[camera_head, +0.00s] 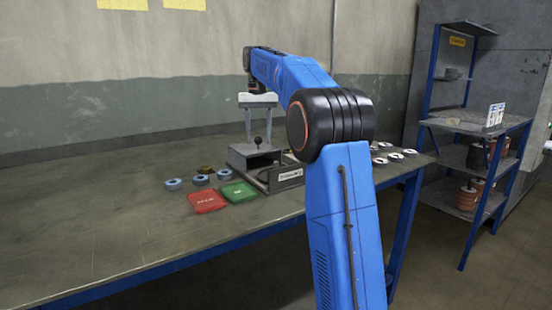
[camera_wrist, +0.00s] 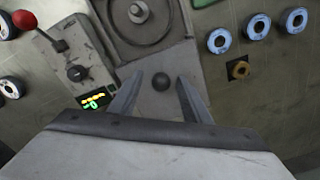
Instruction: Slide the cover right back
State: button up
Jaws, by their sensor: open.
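The cover (camera_head: 246,151) is a flat grey plate on top of the machine, with a round black knob (camera_head: 257,141) standing up from it. A round recess with a central stud (camera_wrist: 138,12) shows uncovered beyond the plate. My gripper (camera_head: 258,132) points down over the knob; it also shows in the wrist view (camera_wrist: 160,79). It is open, one finger on each side of the knob. I cannot tell whether a finger touches it.
Red tray (camera_head: 207,201) and green tray (camera_head: 239,191) lie in front of the machine. Blue-grey discs (camera_head: 173,184) lie left of it, more discs (camera_head: 394,157) right. A red ball lever (camera_wrist: 25,19) and lit display (camera_wrist: 95,101) sit beside the recess. The table's left is clear.

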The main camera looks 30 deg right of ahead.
jog(key=shift+r, duration=3.95)
